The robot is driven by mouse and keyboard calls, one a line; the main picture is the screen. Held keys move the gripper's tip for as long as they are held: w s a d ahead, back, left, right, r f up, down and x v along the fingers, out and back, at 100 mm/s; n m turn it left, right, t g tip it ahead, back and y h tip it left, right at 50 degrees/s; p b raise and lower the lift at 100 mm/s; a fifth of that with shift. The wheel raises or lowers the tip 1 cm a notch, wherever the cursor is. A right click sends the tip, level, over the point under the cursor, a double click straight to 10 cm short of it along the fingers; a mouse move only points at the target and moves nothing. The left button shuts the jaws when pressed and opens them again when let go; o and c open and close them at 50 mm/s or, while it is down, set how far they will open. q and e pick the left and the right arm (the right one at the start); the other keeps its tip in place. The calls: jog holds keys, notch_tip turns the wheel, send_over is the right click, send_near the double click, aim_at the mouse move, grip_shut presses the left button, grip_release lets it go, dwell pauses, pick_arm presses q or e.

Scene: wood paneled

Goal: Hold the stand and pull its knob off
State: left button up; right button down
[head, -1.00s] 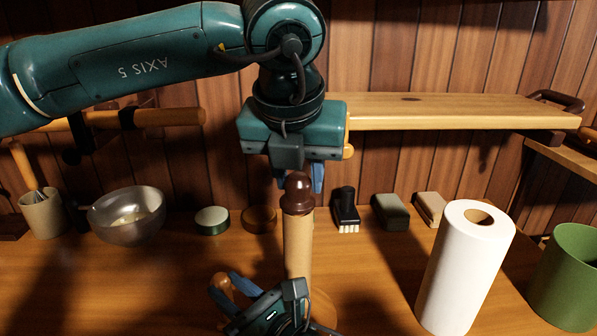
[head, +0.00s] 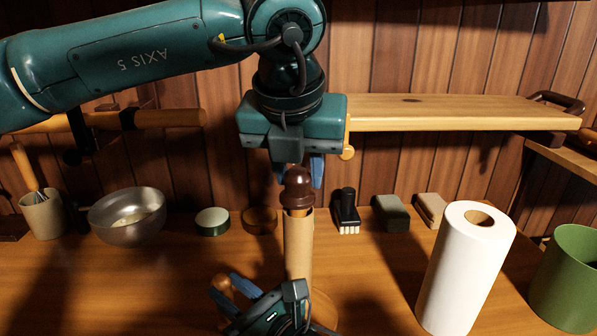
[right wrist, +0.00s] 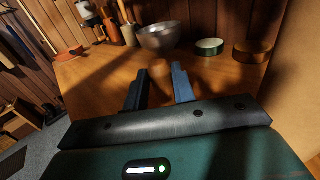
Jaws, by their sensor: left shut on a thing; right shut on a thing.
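The stand has a tan tube (head: 299,248) around its post and a round wooden base (head: 322,308), partly hidden by my right gripper. Its dark brown knob (head: 297,190) sits at the top, with a light wood neck showing between knob and tube. My left gripper (head: 298,172) comes from above and is shut on the knob, its blue fingers partly behind it. My right gripper (head: 234,288) is low in front, shut on a wooden upright part of the stand (head: 223,284) left of the tube. That part's rounded end shows between the fingers in the right wrist view (right wrist: 158,69).
A white paper roll (head: 462,270) and a green bin (head: 566,280) stand at right. A metal bowl (head: 128,218), round tins (head: 212,222), a brush (head: 346,210) and blocks (head: 391,212) line the back. A wooden shelf (head: 450,110) hangs behind.

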aim_at(299, 169)
pick_arm(q)
jog(key=shift+r, duration=0.7)
jog(key=shift+r, duration=2)
pick_arm(e)
jog(key=c, duration=1.1)
grip_release()
pick_arm(q)
jog(key=shift+f+b, duration=0.6)
pick_arm(e)
jog(key=v, duration=1.2)
